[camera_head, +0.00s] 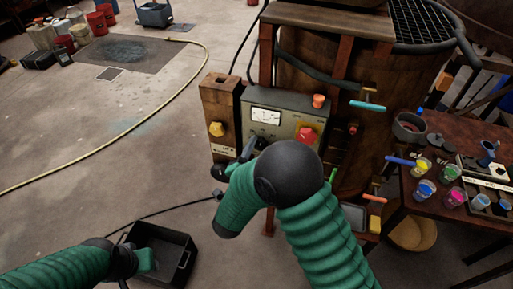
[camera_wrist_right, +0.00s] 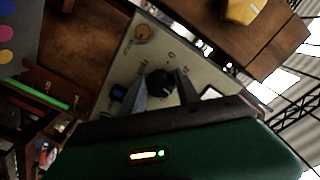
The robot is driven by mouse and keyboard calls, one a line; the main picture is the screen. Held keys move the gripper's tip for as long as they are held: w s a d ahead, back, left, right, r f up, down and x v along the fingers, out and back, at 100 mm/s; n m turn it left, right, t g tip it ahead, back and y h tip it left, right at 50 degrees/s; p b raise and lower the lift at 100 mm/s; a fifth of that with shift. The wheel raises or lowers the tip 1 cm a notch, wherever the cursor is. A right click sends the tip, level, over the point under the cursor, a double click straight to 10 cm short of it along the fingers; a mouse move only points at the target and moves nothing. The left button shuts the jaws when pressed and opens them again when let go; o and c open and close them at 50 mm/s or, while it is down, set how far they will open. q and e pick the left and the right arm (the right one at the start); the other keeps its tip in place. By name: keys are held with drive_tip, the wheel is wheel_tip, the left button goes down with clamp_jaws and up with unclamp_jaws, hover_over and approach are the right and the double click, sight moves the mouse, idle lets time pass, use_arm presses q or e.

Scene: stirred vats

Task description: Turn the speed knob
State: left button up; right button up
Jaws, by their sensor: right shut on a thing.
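The speed knob (camera_wrist_right: 160,84) is black and round with a pale pointer mark, and sits on a light panel with marks around it. In the right wrist view, the two fingers of my right gripper (camera_wrist_right: 162,90) are on either side of the knob and closed on it. In the head view my right gripper (camera_head: 249,149) is at the lower left of the control panel (camera_head: 283,115), and my arm partly hides the knob. My left arm comes in at the lower left; its gripper (camera_head: 146,261) is small over a black bin, and its fingers are unclear.
A wooden table (camera_head: 430,190) with paint cups stands at right. A black bin (camera_head: 178,270) is on the floor.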

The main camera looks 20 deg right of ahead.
drive_tip(key=shift+d+r, duration=0.2)
drive_tip(key=shift+d, duration=0.35)
clamp_jaws()
drive_tip(key=shift+a, duration=0.4)
drive_tip(key=shift+f, duration=0.2)
drive_tip(key=o, duration=0.9)
unclamp_jaws()
